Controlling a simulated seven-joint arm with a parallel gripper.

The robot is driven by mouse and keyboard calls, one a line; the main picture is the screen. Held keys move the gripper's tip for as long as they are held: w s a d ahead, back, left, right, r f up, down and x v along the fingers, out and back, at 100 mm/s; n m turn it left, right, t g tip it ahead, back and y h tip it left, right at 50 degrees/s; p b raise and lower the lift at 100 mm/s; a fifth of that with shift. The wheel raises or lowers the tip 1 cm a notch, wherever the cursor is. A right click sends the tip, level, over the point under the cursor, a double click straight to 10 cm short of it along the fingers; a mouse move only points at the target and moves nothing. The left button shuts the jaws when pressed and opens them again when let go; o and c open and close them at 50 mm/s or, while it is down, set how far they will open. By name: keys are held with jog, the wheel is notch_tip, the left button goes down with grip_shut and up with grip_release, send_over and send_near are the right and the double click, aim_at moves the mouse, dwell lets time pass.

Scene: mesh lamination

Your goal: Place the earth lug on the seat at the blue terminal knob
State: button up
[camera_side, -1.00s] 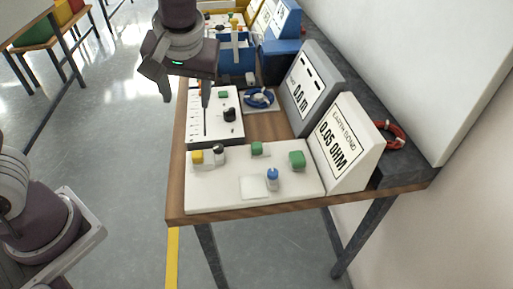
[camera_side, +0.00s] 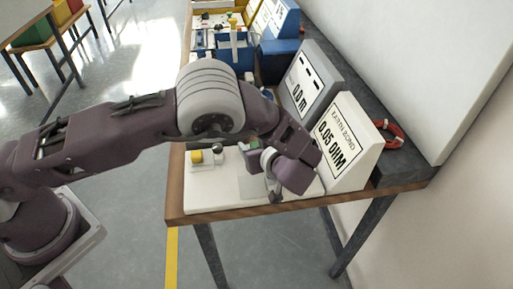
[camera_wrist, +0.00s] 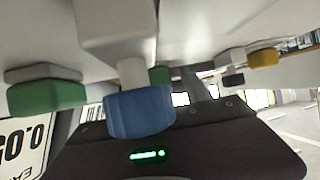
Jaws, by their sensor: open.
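My gripper (camera_side: 275,192) is low over the front right of the white terminal panel (camera_side: 215,195), and its jaws are open. In the side view it hides the blue terminal knob. The wrist view, which looks upside down, shows the blue knob (camera_wrist: 140,112) very close in front of my gripper body, on a pale stem by a white block (camera_wrist: 115,25). The pale square pad (camera_side: 252,187) lies just left of my gripper in the side view. I cannot make out the earth lug in either current view, and I cannot tell whether it is between the fingers.
A yellow knob (camera_side: 197,157) and a dark-topped post stand at the panel's left. A green knob (camera_wrist: 45,98) is beside the blue one in the wrist view. The sloped "0.05 OHM" meter (camera_side: 345,145) stands close right of my gripper. A red cable coil (camera_side: 393,135) lies behind it.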

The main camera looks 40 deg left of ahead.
aim_at(252, 144)
grip_shut()
dwell(0.3)
jog(key=r, duration=0.6)
jog(key=a+r, duration=0.1)
jog(key=r, duration=0.3)
jog(key=shift+s+a, duration=0.1)
jog(key=shift+s, duration=0.1)
jog(key=s+a+r, duration=0.1)
jog(key=s+a, duration=0.6)
jog(key=a, duration=0.4)
jog(key=shift+s+a+r, duration=0.15)
jog(key=shift+s+a, duration=0.05)
jog(key=shift+s, duration=0.05)
